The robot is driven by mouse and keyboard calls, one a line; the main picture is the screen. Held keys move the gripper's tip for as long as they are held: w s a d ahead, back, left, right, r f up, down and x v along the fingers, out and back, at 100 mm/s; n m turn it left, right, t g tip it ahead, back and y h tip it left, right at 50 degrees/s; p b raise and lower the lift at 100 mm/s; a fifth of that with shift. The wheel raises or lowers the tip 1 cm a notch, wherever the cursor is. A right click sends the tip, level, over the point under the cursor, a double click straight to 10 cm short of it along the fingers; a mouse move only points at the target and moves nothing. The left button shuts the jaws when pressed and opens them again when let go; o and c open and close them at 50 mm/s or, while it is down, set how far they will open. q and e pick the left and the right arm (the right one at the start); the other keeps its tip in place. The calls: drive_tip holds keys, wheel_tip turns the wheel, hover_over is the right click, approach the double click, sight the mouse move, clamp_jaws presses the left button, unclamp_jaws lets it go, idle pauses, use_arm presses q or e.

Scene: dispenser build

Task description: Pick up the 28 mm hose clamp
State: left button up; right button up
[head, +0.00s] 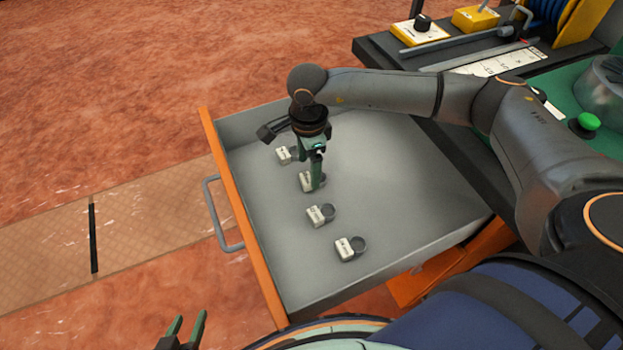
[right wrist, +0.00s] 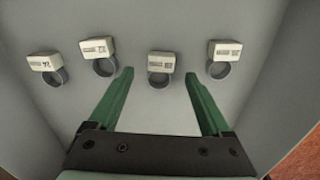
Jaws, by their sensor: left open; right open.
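Several hose clamps, each a dark ring with a white tag, lie in a row in the open grey drawer. The tag print is too small to tell surely which is the 28 mm one. My right gripper (head: 314,174) is open, pointing down over the second clamp from the back (head: 306,181). In the right wrist view, my right gripper's green fingers (right wrist: 159,74) stand on either side of a clamp (right wrist: 160,64), third from the left; I see no grip on it. My left gripper (head: 186,328) is open and empty at the bottom edge, outside the drawer.
The drawer (head: 400,270) has an orange front (head: 236,200) with a grey handle (head: 214,215). Other clamps (head: 320,214) (head: 350,248) (head: 286,155) lie close by in the row. A bench with tools (head: 450,48) and a green button (head: 588,122) stands at the right. The drawer's right side is bare.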

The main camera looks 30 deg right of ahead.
sight(309, 178)
drive_tip(key=shift+f, duration=1.6)
drive_tip(key=shift+c, duration=0.3)
clamp_jaws()
